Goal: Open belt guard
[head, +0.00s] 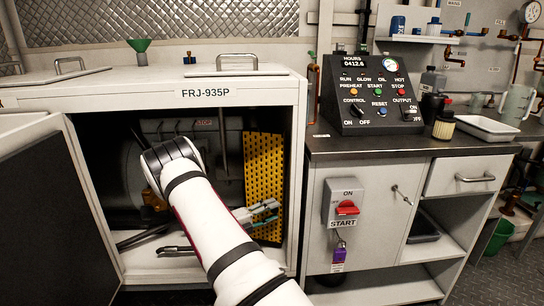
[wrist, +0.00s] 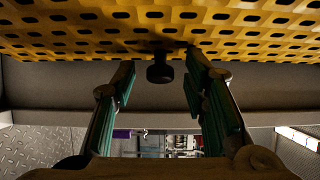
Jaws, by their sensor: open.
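The belt guard (head: 265,170) is a yellow perforated panel standing upright inside the right part of the open cabinet. In the wrist view its yellow face (wrist: 70,25) spans the top, with a small black knob (wrist: 159,72) projecting from it. My gripper (head: 268,212) is in front of the lower part of the guard in the head view. In the wrist view my gripper (wrist: 160,62) has its two green-padded fingers apart, one on each side of the knob, with gaps visible on both sides. Whatever lies behind the guard is hidden.
The cabinet labelled FRJ-905P (head: 205,93) has its dark-faced door (head: 45,215) swung open at left. My arm reaches in through the opening. A control panel (head: 371,95) stands on the counter at right, above a red START switch (head: 346,208). Pipes and dark machinery fill the cabinet's left interior.

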